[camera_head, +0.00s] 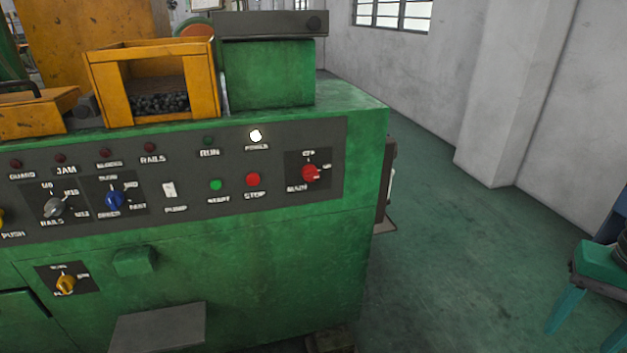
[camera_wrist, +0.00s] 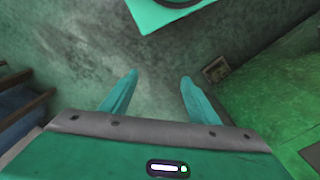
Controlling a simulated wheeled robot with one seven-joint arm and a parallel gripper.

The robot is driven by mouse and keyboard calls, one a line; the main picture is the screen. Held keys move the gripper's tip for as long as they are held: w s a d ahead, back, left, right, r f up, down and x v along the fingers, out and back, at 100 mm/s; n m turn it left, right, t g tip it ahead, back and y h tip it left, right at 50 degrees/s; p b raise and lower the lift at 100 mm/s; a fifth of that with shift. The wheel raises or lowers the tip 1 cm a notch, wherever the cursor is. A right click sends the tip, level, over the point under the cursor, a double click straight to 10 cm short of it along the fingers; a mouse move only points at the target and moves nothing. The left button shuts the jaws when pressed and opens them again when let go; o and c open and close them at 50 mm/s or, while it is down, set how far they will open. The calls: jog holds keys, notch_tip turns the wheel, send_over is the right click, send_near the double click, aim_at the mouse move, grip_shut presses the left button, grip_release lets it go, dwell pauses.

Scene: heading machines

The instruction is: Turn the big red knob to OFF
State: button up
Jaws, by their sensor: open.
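The big red knob (camera_head: 311,173) sits on a dark square plate marked MAIN, at the right end of the grey control panel (camera_head: 335,135) on the green machine. Its small position labels are too blurred to read surely, so I cannot tell its setting. The white lamp (camera_head: 256,135) marked POWER is bright. My gripper (camera_wrist: 158,82) shows in the wrist view with its two teal fingers apart and nothing between them. It is over the floor, away from the knob, which is not in the wrist view. In the head view the teal part at the far right is my arm.
Left of the knob are a red STOP button (camera_head: 253,179), a green START button (camera_head: 215,185), a white PUMP switch (camera_head: 169,189), a blue knob (camera_head: 114,200) and a grey knob (camera_head: 53,207). A yellow knob (camera_head: 66,284) is lower.

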jog(key=w+d+f+m+t+h, duration=0.1)
jog(key=w+d+f+m+h, duration=0.15)
jog(key=w, duration=0.45)
jog(key=w+d+f+m+t+h, duration=0.1)
jog(key=w+d+f+h, duration=0.2)
jog(key=w, duration=0.5)
jog(key=w+a+r+t+h, duration=0.2)
jog(key=w+t, duration=0.1)
jog(key=w, duration=0.5)
jog(key=w+a+r+t+h, duration=0.2)
jog(key=w+t, duration=0.1)
jog(key=w, duration=0.4)
jog(key=n+t+y, duration=0.9)
jog(key=n+y, duration=0.5)
jog(key=y, duration=0.1)
send_near(312, 178)
jog(key=shift+m, duration=0.35)
jog(key=shift+x, duration=5.2)
